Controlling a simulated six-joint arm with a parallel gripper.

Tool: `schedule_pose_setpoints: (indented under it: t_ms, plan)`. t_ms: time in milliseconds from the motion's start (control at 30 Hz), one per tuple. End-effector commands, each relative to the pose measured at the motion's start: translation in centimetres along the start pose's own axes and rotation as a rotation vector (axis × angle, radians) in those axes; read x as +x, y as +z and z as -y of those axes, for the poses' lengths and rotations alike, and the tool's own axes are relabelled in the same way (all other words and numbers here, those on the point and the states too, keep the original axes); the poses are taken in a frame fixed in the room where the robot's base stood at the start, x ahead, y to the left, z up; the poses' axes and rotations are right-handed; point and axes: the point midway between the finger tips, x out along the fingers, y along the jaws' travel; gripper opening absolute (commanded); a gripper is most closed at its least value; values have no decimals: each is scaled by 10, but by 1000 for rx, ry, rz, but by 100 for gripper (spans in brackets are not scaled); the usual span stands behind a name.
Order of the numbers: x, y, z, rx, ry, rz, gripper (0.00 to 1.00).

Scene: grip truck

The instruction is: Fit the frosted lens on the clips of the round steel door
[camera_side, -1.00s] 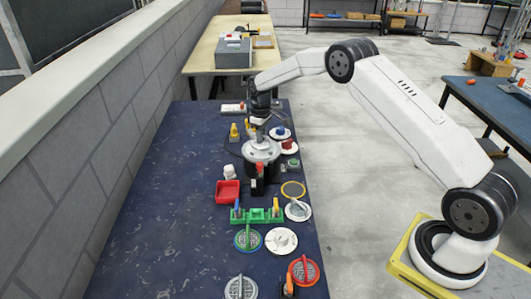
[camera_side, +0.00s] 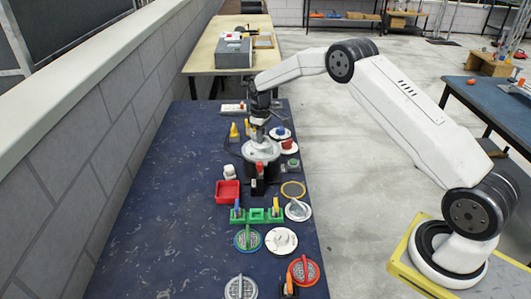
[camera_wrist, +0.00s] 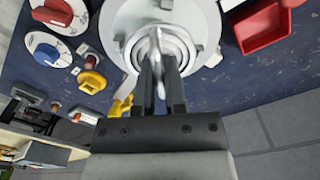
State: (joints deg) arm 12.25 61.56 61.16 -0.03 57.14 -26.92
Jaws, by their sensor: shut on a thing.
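The round steel door (camera_side: 249,152) is a pale grey disc on top of a dark drum, and it fills the top middle of the wrist view (camera_wrist: 117,20). My gripper (camera_side: 261,136) is straight above its middle, pointing down. In the wrist view my gripper (camera_wrist: 160,65) is shut on the thin upright fin of a pale round piece, seemingly the frosted lens (camera_wrist: 156,42). The lens lies over the centre of the door, inside concentric rings. The fingers hide part of it. I cannot tell whether it touches the clips.
A red tray (camera_side: 228,191) and a green holder (camera_side: 257,215) stand in front of the drum. Red-knobbed (camera_side: 288,146) and blue-knobbed (camera_side: 281,132) white discs lie to its right. Several handled discs lie nearer the camera. The table's left side is clear.

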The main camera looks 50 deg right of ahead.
Motion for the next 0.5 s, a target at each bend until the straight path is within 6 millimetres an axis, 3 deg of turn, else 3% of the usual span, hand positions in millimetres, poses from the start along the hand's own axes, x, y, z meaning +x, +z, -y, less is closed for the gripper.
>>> schedule_pose_setpoints:
  t_ms: [500]
  plan:
    - [8,0,0,0,0,0,0]
